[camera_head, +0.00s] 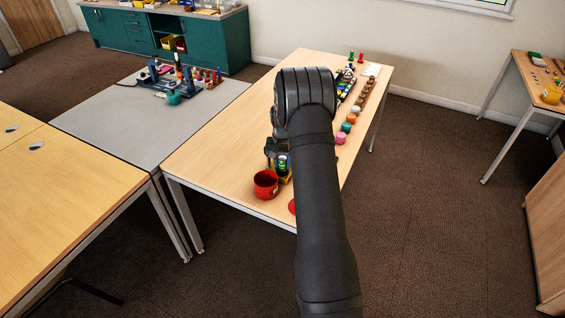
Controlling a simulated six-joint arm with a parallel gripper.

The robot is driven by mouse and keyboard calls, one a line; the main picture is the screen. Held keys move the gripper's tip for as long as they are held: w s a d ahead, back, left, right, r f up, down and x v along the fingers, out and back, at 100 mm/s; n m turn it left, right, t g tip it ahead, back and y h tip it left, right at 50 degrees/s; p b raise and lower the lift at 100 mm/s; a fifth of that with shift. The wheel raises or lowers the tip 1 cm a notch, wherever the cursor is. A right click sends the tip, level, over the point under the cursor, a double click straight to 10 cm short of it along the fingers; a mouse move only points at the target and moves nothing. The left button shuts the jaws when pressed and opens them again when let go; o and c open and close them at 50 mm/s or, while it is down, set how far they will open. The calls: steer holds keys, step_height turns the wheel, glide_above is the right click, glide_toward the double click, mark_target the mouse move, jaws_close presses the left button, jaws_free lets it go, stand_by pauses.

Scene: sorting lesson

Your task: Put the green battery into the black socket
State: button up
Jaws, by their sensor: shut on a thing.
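My gripper (275,155) is low over the near part of the wooden table (215,150), partly hidden behind my dark arm. It is shut on a small green thing, which looks like the green battery (283,164). The battery looks upright, just behind and to the right of a red cup. Something yellow and dark lies directly below it, too small to make out. I cannot tell whether the battery touches it. I cannot pick out the black socket with certainty; my arm covers part of the table.
The red cup (265,184) stands close to my gripper at the near edge. Coloured pots (346,127) and other small items line the table's right side. The left part of the table is clear. A grey table (110,125) with a dark rack (185,83) adjoins on the left.

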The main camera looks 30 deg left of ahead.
steer(key=shift+f, duration=0.25)
steer(key=o, duration=0.8)
steer(key=shift+c, duration=0.2)
steer(key=shift+r, duration=0.1)
steer(key=shift+r, duration=5.4)
steer(key=shift+r, duration=0.1)
steer(key=shift+r, duration=2.9)
steer(key=shift+f, duration=3.6)
